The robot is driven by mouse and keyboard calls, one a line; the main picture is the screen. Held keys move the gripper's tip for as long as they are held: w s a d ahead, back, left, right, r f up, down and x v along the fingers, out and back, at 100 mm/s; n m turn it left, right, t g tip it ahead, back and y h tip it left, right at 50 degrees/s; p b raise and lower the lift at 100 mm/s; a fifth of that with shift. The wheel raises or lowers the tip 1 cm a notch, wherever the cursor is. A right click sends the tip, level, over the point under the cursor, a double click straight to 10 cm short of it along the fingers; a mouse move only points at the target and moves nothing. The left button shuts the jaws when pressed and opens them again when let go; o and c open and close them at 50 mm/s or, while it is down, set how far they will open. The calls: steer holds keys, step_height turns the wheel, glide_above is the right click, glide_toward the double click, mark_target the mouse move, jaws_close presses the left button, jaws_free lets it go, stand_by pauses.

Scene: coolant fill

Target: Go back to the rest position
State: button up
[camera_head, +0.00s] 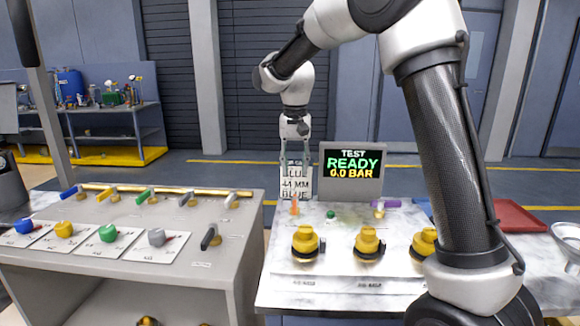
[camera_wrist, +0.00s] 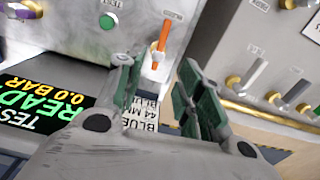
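My gripper (camera_head: 296,166) hangs fingers down above the back of the bench, left of the test display (camera_head: 350,172), which reads READY 0.0 BAR. In the wrist view my gripper (camera_wrist: 160,78) has its two green-padded fingers apart with nothing held between them. A white card (camera_head: 300,184) with BLUE and 44 MM on it stands behind the fingers. An orange lever (camera_head: 295,206) is on the bench top below; it also shows beyond the fingertips in the wrist view (camera_wrist: 160,42). My gripper appears clear of both.
Yellow knobs (camera_head: 306,243) line the bench front. A green button (camera_head: 330,214) and a purple-handled valve (camera_head: 386,204) sit behind them. A grey console (camera_head: 225,262) with coloured levers and knobs stands left. A red tray (camera_head: 512,217) and metal bowl (camera_head: 570,238) are right.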

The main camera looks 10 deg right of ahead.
steer(key=s+d+r+n+t, duration=0.1)
steer(key=s+d, duration=0.4)
steer(key=s, duration=0.6)
steer(key=s+d+r+n+t, duration=0.1)
steer(key=s+d, duration=0.4)
steer(key=s, duration=0.6)
steer(key=s+d+r+n+t, duration=0.1)
steer(key=s+d, duration=0.4)
steer(key=s, duration=0.5)
steer(key=shift+s+d+r+t, duration=0.4)
steer(key=shift+r+t, duration=0.1)
steer(key=shift+t, duration=0.2)
steer(key=shift+a, duration=0.1)
